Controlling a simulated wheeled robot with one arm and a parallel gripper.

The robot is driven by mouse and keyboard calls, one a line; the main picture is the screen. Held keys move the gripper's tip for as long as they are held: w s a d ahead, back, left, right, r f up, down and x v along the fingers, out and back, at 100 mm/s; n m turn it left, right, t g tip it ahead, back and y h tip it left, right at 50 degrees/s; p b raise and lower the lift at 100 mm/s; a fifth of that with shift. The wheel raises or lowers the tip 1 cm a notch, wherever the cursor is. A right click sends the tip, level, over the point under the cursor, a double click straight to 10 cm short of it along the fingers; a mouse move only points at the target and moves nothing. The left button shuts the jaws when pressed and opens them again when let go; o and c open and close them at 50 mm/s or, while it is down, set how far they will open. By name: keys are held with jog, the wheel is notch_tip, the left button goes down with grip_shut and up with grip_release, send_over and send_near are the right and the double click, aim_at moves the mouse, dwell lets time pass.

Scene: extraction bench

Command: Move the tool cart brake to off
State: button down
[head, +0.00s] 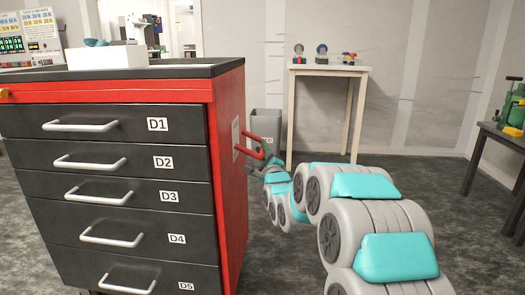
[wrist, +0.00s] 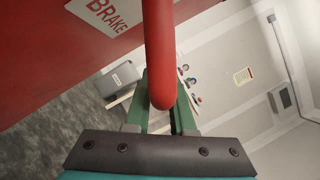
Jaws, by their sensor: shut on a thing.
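The tool cart (head: 229,190) is red with dark drawers and stands at the left in the head view. A red brake lever (head: 252,138) sticks out from its right side, beside a white label. In the wrist view the lever (wrist: 159,45) runs down from the top, near a white "BRAKE" label (wrist: 108,14) on the red panel. My gripper (head: 259,164) is at the lever, and its green fingers (wrist: 162,100) are shut on it near its rounded end. No on or off marking is readable.
A grey bin (head: 266,124) stands behind the lever. A white table (head: 330,70) with small items is at the back. A dark table (head: 503,134) with green equipment is at the right. A white box (head: 106,57) sits on the cart. Grey floor lies open right of my arm.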

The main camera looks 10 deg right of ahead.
jog(key=shift+r+n, duration=0.25)
jog(key=shift+n, duration=0.15)
jog(key=shift+d+r+n+g+y+p, duration=0.3)
jog(key=shift+r+n+g+p, duration=0.1)
jog(key=shift+r+n+p, duration=0.4)
notch_tip(320, 180, up, 2)
jog(key=n+g+p, duration=0.1)
jog(key=n, duration=0.2)
jog(key=shift+s+d+r, duration=0.1)
jog(key=r+n, duration=0.1)
jog(key=r+n+g+p, duration=0.1)
jog(key=n, duration=0.1)
jog(key=shift+a+r+p, duration=0.15)
jog(key=shift+a+p, duration=0.05)
jog(key=shift+p, duration=0.1)
jog(key=shift+a+r+n+g, duration=0.2)
jog(key=shift+r+n+g, duration=0.25)
jog(key=shift+n, duration=0.35)
jog(key=shift+f, duration=0.1)
jog(key=c, duration=0.8)
grip_release()
jog(key=shift+o, duration=0.2)
